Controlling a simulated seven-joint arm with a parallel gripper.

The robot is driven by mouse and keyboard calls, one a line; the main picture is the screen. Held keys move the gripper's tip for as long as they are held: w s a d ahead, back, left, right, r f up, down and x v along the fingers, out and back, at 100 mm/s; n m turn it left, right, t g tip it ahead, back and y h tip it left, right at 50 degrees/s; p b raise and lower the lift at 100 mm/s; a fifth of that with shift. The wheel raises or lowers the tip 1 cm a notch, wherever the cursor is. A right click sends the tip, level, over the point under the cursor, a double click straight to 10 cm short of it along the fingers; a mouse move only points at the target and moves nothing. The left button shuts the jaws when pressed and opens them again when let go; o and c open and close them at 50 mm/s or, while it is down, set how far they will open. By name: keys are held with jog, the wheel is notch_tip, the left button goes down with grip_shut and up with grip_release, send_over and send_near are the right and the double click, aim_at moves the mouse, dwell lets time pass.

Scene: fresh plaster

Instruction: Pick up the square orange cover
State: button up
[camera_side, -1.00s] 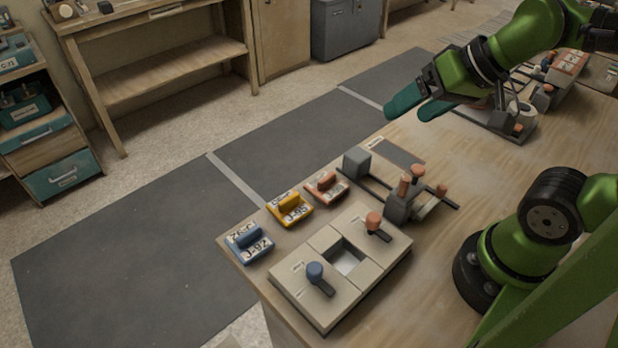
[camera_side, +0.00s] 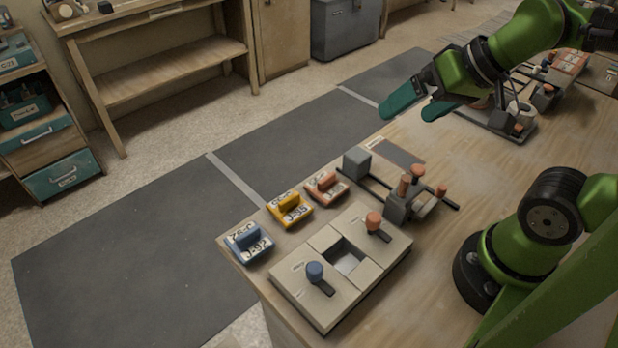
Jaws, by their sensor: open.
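Three small covers with handles and labels lie in a row along the table's left edge. The orange-red cover (camera_side: 326,188) is at the far end of the row. A yellow cover (camera_side: 290,211) is in the middle, and a blue cover (camera_side: 249,243) is nearest. My gripper (camera_side: 407,115) has teal fingers and is open and empty. It is raised above the far part of the table, up and to the right of the orange-red cover and well apart from it.
A beige panel (camera_side: 302,265) with a square opening, a blue-knobbed lever and an orange-knobbed lever sits right of the covers. A grey clamp with orange knobs (camera_side: 403,200) stands behind it. Another fixture (camera_side: 511,124) is at the back. The table's middle right is clear.

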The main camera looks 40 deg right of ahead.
jog(key=n+g+h, duration=0.2)
jog(key=n+g, duration=0.2)
jog(key=g, duration=0.3)
send_near(327, 177)
notch_tip(327, 177, down, 11)
jog(key=shift+w+r, duration=0.1)
jog(key=shift+r, duration=0.05)
dwell(0.3)
jog(key=c, duration=1)
jog(key=shift+r, duration=0.1)
